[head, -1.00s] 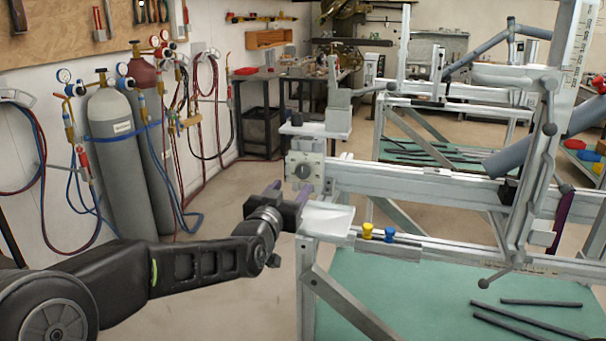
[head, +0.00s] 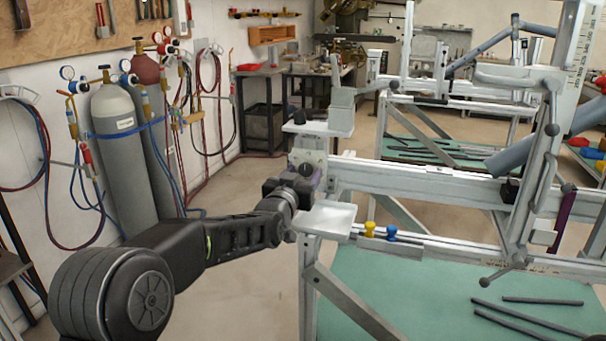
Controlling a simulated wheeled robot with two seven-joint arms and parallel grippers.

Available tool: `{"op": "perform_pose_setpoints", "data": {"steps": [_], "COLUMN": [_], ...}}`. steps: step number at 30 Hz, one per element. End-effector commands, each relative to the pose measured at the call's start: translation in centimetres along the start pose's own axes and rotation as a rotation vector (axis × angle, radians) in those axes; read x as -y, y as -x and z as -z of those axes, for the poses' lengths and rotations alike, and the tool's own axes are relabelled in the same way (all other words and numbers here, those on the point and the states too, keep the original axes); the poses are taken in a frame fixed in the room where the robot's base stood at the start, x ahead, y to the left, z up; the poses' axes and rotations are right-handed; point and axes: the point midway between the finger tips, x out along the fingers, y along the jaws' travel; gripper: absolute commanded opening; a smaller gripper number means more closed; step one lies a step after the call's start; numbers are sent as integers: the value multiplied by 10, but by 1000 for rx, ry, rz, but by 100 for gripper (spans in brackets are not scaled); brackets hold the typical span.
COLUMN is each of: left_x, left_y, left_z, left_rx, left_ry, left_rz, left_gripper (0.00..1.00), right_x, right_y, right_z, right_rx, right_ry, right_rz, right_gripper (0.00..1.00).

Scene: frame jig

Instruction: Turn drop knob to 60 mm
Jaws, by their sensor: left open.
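The drop knob (head: 306,168) is a dark round knob on the light plate at the left end of the jig's long rail. Only its upper part shows, because my left gripper covers the rest. The near finger and wrist hide the gap, so I cannot tell whether the fingers touch the knob. The 60 mm mark cannot be read from here. My right gripper is not in view.
A pale tray (head: 326,219) sits just below and right of my left gripper. A yellow knob (head: 370,229) and a blue knob (head: 391,232) stand on the near rail. Gas cylinders (head: 120,150) stand by the left wall. Open floor lies left of the jig.

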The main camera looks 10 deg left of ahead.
Motion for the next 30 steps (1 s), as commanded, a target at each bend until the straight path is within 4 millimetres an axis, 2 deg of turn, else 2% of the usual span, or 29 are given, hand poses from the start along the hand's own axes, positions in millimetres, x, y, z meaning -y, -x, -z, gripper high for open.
{"op": "perform_pose_setpoints", "data": {"steps": [6, 26, 30], "left_x": [0, 0, 0], "left_y": [0, 0, 0], "left_z": [0, 0, 0], "left_rx": [-1, -1, -1], "left_ry": [0, 1, 1], "left_rz": [0, 0, 0], "left_gripper": [54, 0, 0], "right_x": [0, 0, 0], "right_y": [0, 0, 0], "right_z": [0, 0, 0], "right_rx": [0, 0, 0], "right_ry": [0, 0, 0], "right_rz": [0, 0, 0], "right_gripper": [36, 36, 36]}}
